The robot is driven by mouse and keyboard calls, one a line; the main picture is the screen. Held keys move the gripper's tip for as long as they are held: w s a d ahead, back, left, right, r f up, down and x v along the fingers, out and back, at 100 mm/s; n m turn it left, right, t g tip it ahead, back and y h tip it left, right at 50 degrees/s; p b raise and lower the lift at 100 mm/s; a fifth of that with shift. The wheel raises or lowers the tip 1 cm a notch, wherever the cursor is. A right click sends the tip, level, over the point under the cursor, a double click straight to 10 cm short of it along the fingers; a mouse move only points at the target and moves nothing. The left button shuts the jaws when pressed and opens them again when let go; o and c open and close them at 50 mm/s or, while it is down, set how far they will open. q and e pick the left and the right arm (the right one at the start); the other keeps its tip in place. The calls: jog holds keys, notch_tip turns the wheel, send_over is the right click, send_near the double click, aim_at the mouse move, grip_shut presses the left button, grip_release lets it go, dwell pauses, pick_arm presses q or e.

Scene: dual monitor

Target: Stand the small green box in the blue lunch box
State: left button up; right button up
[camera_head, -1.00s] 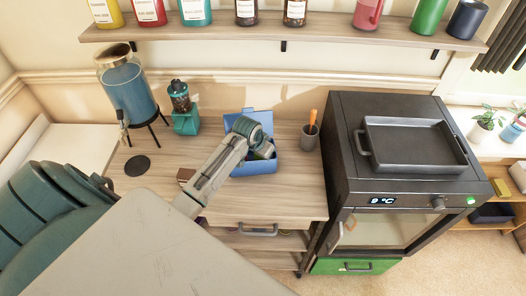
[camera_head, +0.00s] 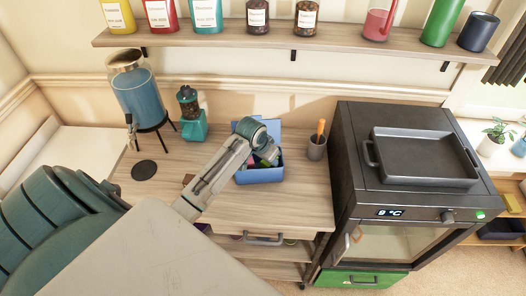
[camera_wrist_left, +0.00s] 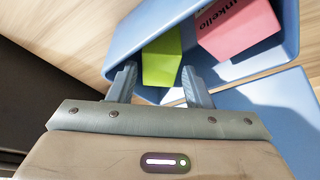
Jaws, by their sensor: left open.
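The blue lunch box (camera_head: 260,176) stands open on the wooden counter, its lid raised behind it. In the left wrist view its blue rim (camera_wrist_left: 150,33) surrounds a small green box (camera_wrist_left: 162,60) and a pink box (camera_wrist_left: 238,30) with dark lettering. My left gripper (camera_wrist_left: 158,82) is open, its two fingers apart at the lunch box opening. The green box is inside the lunch box, just beyond and between the fingertips; its lower part is hidden. I cannot tell whether it touches the fingers. In the head view my wrist hides much of the lunch box's inside.
A grey cup (camera_head: 316,149) with an orange-handled tool stands close right of the lunch box. The black oven (camera_head: 395,190) with a tray on top stands further right. A teal grinder (camera_head: 193,128) and a drink dispenser (camera_head: 137,95) stand left. The front counter is clear.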

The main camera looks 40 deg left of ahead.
pick_arm(q)
jog(key=b+v, duration=0.1)
jog(key=v, duration=0.7)
dwell(0.5)
dwell(0.4)
